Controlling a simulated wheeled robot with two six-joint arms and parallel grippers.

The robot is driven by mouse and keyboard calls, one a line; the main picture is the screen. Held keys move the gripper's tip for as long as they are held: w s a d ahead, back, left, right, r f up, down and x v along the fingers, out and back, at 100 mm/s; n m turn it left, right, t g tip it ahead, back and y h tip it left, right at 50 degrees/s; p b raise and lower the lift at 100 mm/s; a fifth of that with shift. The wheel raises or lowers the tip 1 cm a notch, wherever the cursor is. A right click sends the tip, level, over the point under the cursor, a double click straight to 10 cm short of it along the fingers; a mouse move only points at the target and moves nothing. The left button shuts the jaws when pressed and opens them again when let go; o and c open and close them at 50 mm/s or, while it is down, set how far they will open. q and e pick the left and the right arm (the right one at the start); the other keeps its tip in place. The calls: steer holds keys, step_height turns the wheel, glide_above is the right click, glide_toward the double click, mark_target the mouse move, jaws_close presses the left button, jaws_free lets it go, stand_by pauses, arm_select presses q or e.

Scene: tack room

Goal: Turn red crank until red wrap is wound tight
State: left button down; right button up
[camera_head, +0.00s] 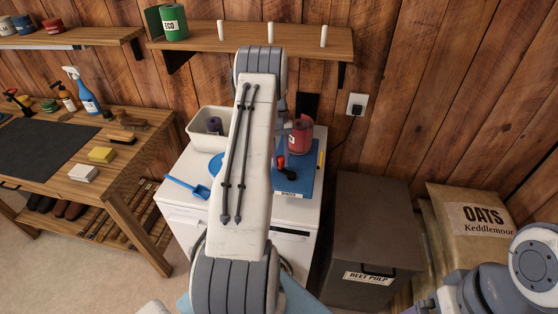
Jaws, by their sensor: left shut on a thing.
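The red wrap (300,137) is a dark red roll standing upright on a blue board (307,178) on the white cabinet top. The red crank (281,161) shows as a small red part at the board's left, beside a dark piece. My left arm reaches over the cabinet and hides much of this area. My left gripper (281,147) is mostly hidden behind its own arm and is shut at the crank; the exact grip is hard to see. How tight the wrap is cannot be told. My right arm shows at the lower right, its gripper out of view.
A cream bin (196,128) and a blue scoop (188,187) share the cabinet top (184,203). A grey beet pulp bin (375,225) and an oats sack (478,212) stand at the right. A wooden bench (130,172) is at the left, a shelf (270,38) above.

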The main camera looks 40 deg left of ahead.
arm_select(q)
steer(key=shift+w+m+g+y, duration=0.2)
steer(key=shift+w+m+y, duration=0.1)
steer(key=shift+m, duration=0.4)
steer(key=shift+w+m+g+y, duration=0.2)
steer(key=shift+w+m, duration=0.05)
steer(key=shift+m, duration=0.45)
steer(key=c, duration=0.6)
jaws_free()
steer(key=shift+w+r+b, duration=0.1)
steer(key=shift+r+b, duration=0.35)
steer(key=shift+r, duration=0.1)
steer(key=d+r+b, duration=0.4)
steer(key=d+r, duration=0.6)
steer(key=d, duration=0.1)
steer(key=shift+w+d+b, duration=0.25)
steer(key=shift+d+b, duration=0.1)
steer(key=shift+b, duration=0.05)
